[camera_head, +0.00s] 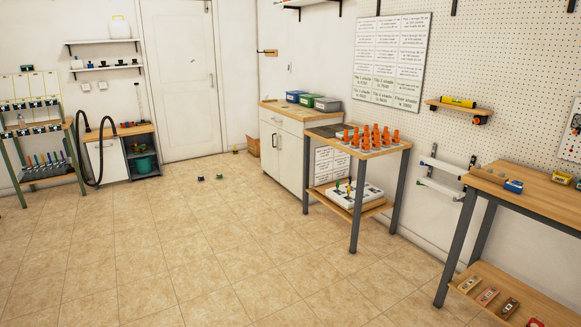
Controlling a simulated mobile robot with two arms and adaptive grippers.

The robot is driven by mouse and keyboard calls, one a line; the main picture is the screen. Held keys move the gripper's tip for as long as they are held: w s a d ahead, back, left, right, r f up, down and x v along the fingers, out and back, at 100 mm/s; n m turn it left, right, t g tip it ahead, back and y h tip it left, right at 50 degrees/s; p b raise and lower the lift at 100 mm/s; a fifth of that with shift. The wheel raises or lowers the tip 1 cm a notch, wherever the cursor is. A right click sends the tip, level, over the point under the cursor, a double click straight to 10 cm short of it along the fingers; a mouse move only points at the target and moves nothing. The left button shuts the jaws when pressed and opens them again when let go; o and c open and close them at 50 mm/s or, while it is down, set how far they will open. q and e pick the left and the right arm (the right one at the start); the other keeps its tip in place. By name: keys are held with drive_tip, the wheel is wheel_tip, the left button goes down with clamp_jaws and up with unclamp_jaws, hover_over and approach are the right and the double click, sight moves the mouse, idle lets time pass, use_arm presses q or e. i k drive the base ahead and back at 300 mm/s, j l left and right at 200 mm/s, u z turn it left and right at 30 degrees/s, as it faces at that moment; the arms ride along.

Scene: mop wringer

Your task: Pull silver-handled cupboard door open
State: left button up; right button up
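A white cupboard (291,160) with a wooden top stands against the right-hand wall, near the middle of the view. Its front has drawers above and doors below, all appearing shut. Small upright handles (276,140) sit near the middle of the front; their colour is too small to tell. A second low cupboard (107,160) with a white door stands by the back wall at the left, with an open shelf section beside it. A black hose hangs in front of that door's left side. Neither of my grippers is in view.
The tiled floor (180,240) in front is mostly clear, with two small objects (210,178) on it. A table with orange pieces (372,137) stands right of the white cupboard. A workbench (530,198) is at far right, a green-legged rack (40,130) at far left.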

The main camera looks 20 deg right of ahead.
sight(290, 150)
drive_tip(key=i+z, duration=0.3)
drive_tip(key=i, duration=3.25)
drive_tip(key=i+z, duration=0.2)
drive_tip(key=i, duration=0.4)
drive_tip(key=i+j+z, duration=0.15)
drive_tip(key=i, duration=0.4)
drive_tip(key=i+j+z, duration=0.2)
drive_tip(key=i, duration=0.4)
